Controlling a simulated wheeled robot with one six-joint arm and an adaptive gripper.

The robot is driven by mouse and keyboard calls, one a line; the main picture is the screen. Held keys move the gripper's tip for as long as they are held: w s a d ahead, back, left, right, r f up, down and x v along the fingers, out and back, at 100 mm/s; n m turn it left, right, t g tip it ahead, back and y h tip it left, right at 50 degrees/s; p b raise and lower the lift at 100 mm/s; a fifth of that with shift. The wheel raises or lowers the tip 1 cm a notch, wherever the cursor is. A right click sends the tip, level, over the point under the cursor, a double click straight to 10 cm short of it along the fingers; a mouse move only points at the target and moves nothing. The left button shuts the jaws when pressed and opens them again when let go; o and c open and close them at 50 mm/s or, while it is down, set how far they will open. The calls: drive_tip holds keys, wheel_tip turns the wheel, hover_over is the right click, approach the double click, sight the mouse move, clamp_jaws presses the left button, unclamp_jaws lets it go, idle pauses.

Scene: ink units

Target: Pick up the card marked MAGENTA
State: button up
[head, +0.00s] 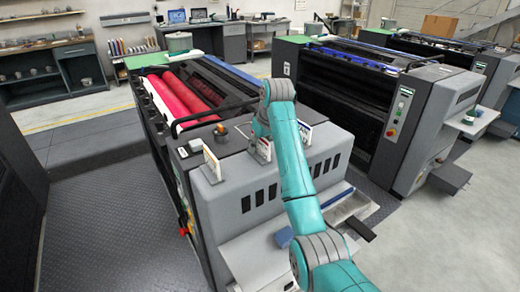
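A white upright card (212,164) with an orange-brown edge stands near the left front edge of the grey ink unit's top. A second card (304,133) with a dark blue edge shows just right of my arm. A third small pale card (264,150) stands between them, partly covered by my wrist. No marking is legible, so I cannot tell which card reads MAGENTA. My gripper (261,132) is over the unit's top, close to the third card. Its fingers are too small and hidden to tell whether they are open or touching it.
The unit carries magenta-red rollers (180,98) behind its top. A small orange-topped object (220,130) stands behind the left card. A tray (350,205) juts out at the unit's front right. Another press unit (430,115) stands to the right. Dark floor (110,205) is clear at left.

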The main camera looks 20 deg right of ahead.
clamp_jaws()
idle(0.4)
